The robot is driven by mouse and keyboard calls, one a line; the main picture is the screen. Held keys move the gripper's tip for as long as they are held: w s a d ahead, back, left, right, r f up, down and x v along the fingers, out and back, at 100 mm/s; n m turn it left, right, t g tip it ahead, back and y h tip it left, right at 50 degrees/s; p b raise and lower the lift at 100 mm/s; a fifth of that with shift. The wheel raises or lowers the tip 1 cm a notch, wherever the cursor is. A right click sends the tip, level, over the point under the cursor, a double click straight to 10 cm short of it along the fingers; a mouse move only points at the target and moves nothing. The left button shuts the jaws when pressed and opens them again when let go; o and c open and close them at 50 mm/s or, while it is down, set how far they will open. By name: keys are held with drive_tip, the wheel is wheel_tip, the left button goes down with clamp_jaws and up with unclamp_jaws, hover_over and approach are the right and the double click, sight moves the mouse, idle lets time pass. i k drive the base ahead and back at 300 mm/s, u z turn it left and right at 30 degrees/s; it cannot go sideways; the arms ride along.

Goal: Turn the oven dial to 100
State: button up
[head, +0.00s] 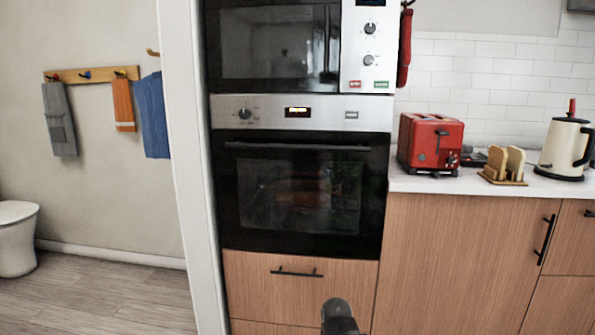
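The oven (300,190) is built into a tall cabinet in the middle of the head view, with a black glass door and a dark bar handle. Its dial (244,113) is a dark round knob at the left of the silver control panel. The number it points at is too small to read. A small lit display (298,112) sits right of the dial, and a button (351,115) is farther right. A dark part of my arm (338,316) rises at the bottom edge, below and right of the dial and well apart from it. My gripper's fingers cannot be made out.
A microwave (270,45) with two knobs sits directly above the oven. A wooden drawer (300,285) with a dark handle is below it. A red toaster (430,143), toast rack (504,165) and kettle (565,148) stand on the right counter. A white wall edge (188,150) borders the left side.

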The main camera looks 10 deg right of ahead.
sight(244, 113)
drive_tip(key=u, duration=0.35)
drive_tip(key=k, duration=1.4)
drive_tip(key=u, duration=0.45)
drive_tip(key=i, duration=0.85)
drive_tip(key=u, duration=0.5)
drive_tip(key=i, duration=0.7)
drive_tip(key=u, duration=0.6)
